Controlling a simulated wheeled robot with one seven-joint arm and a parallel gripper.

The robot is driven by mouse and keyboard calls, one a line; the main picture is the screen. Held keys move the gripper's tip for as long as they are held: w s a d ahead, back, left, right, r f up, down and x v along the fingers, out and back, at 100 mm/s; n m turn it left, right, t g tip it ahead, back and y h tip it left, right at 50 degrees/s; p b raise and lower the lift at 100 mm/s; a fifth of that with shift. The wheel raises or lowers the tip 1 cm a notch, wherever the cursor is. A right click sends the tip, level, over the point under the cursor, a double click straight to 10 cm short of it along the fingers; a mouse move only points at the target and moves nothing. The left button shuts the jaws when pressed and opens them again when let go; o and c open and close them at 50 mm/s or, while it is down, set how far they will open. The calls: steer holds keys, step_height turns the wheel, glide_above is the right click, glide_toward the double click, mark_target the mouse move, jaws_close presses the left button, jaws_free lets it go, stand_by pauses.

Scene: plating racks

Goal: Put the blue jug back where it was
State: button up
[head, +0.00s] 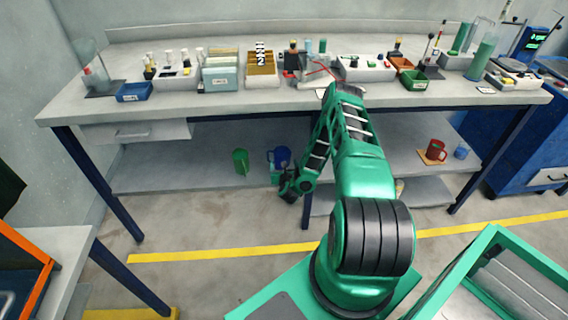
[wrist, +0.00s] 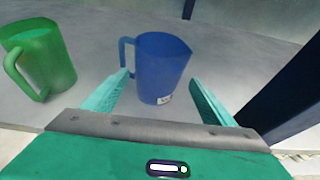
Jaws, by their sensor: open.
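The blue jug (head: 282,155) stands upright on the lower shelf under the workbench, beside a green jug (head: 240,161). In the wrist view the blue jug (wrist: 163,66) is centred, with its handle on the left and a small pale label near its base. My gripper (wrist: 158,78) is open, with one teal finger on each side of the jug's lower part in the picture. I cannot tell whether either finger touches it. In the head view my gripper (head: 278,173) is low in front of the jug and hides its lower part.
The green jug (wrist: 38,60) is left of the blue jug, with a gap between them. A dark blue table leg (wrist: 285,95) rises close on the right. A red mug (head: 436,150) on a wooden board and a small blue cup (head: 460,152) stand farther right on the shelf.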

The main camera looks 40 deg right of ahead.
steer(key=v, duration=0.8)
steer(key=shift+w, duration=0.2)
